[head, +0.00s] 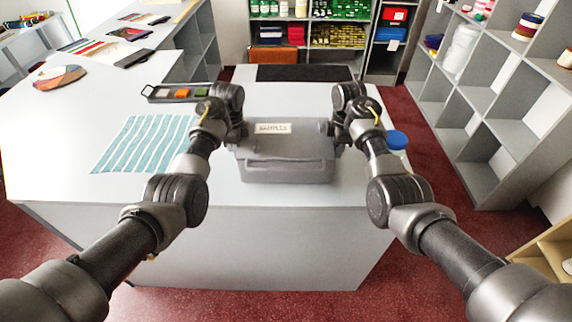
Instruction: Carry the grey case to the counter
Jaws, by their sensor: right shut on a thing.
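The grey case (287,168) is in the middle of the head view, level, with a white "SAMPLES" label (272,128) on its lid. It is over the front part of the white counter (300,225). I cannot tell whether its underside touches the top. My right gripper (337,130) is shut on the case at its right end. My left gripper (239,131) is at the left end of the case; its fingers are mostly hidden by my wrist, so I cannot tell whether they are shut.
A striped teal cloth (145,143) lies on the counter to the left, with a dark swatch tray (175,93) behind it. A blue round lid (397,139) shows beside my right forearm. A dark mat (303,73) lies at the back. Grey shelves (485,105) stand right.

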